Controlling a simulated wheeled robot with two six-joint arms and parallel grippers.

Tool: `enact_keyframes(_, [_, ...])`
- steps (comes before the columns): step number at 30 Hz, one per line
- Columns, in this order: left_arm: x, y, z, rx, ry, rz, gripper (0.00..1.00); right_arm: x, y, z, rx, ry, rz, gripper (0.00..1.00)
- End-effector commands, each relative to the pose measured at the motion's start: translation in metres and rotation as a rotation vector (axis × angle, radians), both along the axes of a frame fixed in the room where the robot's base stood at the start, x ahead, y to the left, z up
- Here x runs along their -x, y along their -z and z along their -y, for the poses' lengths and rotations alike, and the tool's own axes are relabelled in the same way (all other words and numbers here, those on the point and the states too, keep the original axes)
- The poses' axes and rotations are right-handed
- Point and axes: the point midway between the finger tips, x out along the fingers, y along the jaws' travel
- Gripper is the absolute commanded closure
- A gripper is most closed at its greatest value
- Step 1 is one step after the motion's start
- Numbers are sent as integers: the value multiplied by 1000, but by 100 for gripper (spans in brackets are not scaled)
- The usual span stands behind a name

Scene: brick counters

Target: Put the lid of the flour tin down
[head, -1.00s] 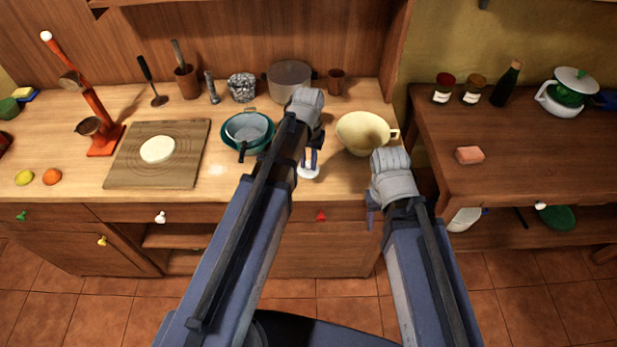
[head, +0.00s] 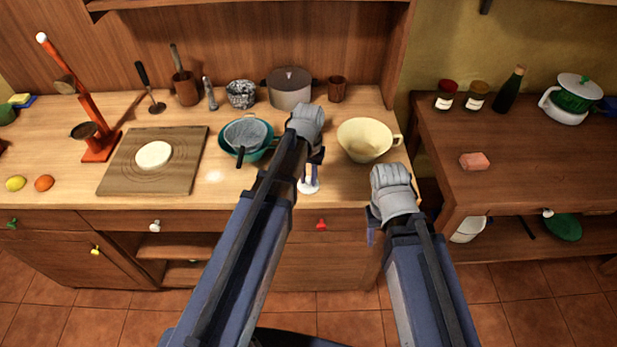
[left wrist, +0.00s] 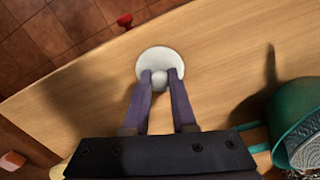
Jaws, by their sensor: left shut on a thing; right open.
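The lid is a small white disc with a round knob (head: 308,187), near the front edge of the wooden counter. My left gripper (head: 311,174) is shut on it. In the left wrist view the two fingers (left wrist: 160,80) pinch the knob and the lid (left wrist: 160,57) shows flat beyond them, over the counter near its edge. I cannot tell whether it touches the counter. My right gripper (head: 371,232) is open and empty, in front of the counter's right end; its fingers are mostly hidden. I cannot make out the flour tin.
A teal bowl (head: 266,153) with a sieve (head: 245,133) stands left of my left gripper. A cream bowl (head: 365,139) stands to the right. A cutting board (head: 183,181) holds pale dough (head: 154,155). A grey pot (head: 289,94) stands behind. Bare counter surrounds the lid.

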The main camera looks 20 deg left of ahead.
Motion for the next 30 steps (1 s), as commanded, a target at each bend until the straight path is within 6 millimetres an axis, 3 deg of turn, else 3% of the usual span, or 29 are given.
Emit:
enact_keyframes(1, [0, 1, 0, 0, 0, 0, 72, 0, 1, 0, 0, 0, 0, 50])
enact_keyframes(8, [0, 0, 0, 0, 0, 0, 46, 0, 0, 0, 0, 0, 0, 50])
enact_keyframes(20, [0, -4, 0, 0, 0, 0, 45, 0, -4, 0, 0, 0, 0, 50])
enact_keyframes(30, [0, -38, 0, 0, 0, 0, 45, 0, -38, 0, 0, 0, 0, 50])
